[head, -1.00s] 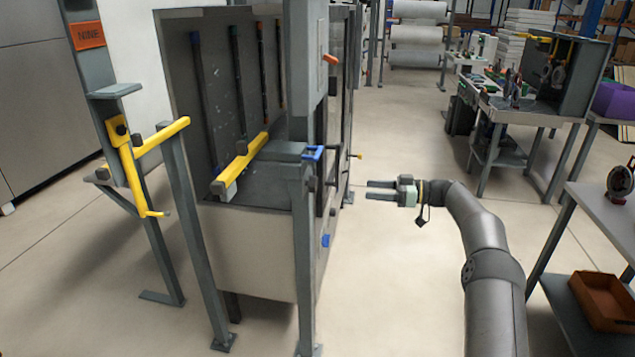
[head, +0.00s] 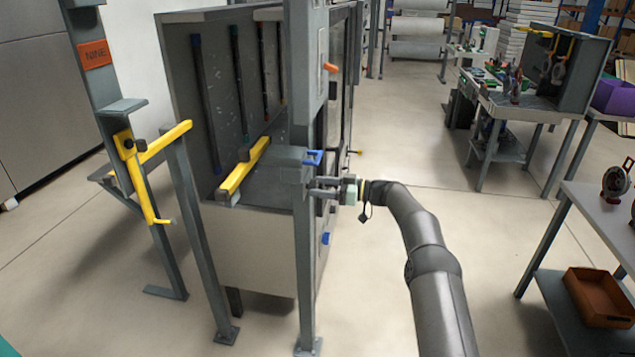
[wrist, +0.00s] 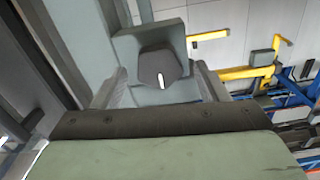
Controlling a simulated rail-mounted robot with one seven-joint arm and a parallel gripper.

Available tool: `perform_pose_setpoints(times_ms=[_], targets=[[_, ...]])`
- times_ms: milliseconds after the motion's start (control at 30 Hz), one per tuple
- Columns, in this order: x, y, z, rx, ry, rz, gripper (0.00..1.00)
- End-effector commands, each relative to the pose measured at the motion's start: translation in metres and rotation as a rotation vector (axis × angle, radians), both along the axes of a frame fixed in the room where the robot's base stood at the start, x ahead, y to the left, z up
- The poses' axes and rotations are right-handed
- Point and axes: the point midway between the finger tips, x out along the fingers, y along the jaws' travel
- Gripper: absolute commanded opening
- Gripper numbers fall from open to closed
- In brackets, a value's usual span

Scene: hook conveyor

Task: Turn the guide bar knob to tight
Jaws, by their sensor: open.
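In the wrist view a dark round knob (wrist: 158,67) with a short white line sits on a grey-green block. Its white line lies at the lower edge, pointing down toward my gripper's palm. My gripper (wrist: 155,82) is open, its two fingers on either side of the knob; I cannot tell whether they touch it. The knob itself is not clear there, being hidden at the gripper. No tight or loose marking is readable.
Yellow bars (head: 243,167) lie in the grey booth and on the left stand (head: 131,172). An orange handle (head: 330,68) sticks out above my gripper, and a blue part (head: 326,238) sits below. Open floor (head: 400,165) lies right of the booth.

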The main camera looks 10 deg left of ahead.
Motion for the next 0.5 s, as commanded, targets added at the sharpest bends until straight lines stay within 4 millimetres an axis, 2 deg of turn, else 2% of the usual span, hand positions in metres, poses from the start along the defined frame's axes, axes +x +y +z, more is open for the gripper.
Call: perform_pose_setpoints(times_ms=[167, 467, 500], targets=[[0.0005, 0.0135, 0.0005, 0.000, -0.001, 0.000, 0.67], [0.0007, 0.0151, -0.0004, 0.000, 0.000, -0.001, 0.67], [0.0007, 0.0150, -0.0003, 0.000, 0.000, 0.000, 0.56]])
